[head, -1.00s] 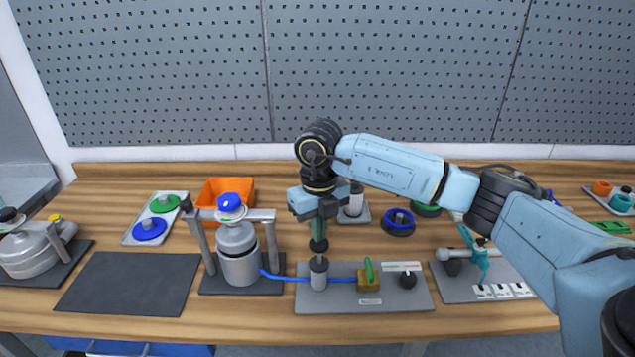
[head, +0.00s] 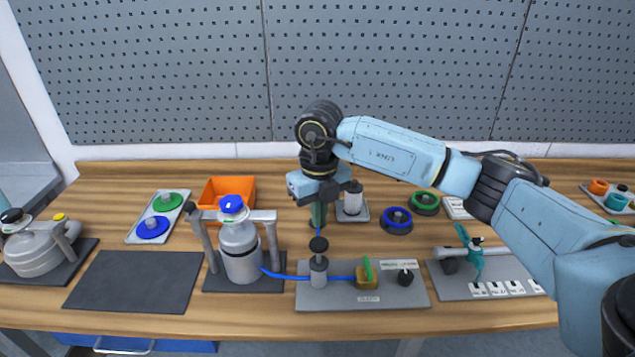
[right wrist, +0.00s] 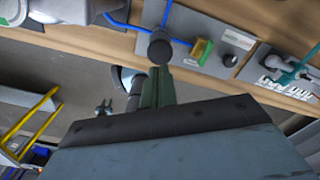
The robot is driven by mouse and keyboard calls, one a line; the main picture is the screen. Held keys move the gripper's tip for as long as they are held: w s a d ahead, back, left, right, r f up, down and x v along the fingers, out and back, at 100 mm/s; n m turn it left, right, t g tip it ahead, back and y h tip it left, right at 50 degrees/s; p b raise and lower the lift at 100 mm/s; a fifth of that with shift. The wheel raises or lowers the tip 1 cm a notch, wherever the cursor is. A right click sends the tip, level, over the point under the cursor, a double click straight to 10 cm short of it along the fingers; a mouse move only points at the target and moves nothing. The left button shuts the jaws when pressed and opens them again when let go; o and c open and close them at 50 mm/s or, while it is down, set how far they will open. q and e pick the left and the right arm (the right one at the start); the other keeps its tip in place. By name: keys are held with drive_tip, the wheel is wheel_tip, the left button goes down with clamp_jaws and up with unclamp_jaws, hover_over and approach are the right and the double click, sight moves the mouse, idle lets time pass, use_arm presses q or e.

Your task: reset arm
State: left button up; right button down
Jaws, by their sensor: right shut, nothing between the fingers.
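My right gripper (head: 318,222) hangs over the bench, pointing down, with its green fingers together and nothing between them. It is just above a black round knob (head: 318,245) on a grey cylinder (head: 318,272), which stands on a grey plate (head: 335,298). In the right wrist view my shut fingers (right wrist: 158,78) point toward the black knob (right wrist: 160,48), partly overlapping it in the picture. My right arm reaches in from the right. My left gripper does not show in the head view.
Left of the plate stands a metal drum (head: 240,255) with a blue cap under a grey frame, joined by a blue hose. A teal-handled valve board (head: 515,272) is at the right. An orange bin (head: 228,191) and blue and green rings stand behind. A dark mat (head: 135,282) is bare.

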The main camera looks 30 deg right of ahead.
wheel_tip(320, 180, up, 2)
drive_tip(key=shift+r+p, duration=0.15)
drive_tip(key=shift+p, duration=0.35)
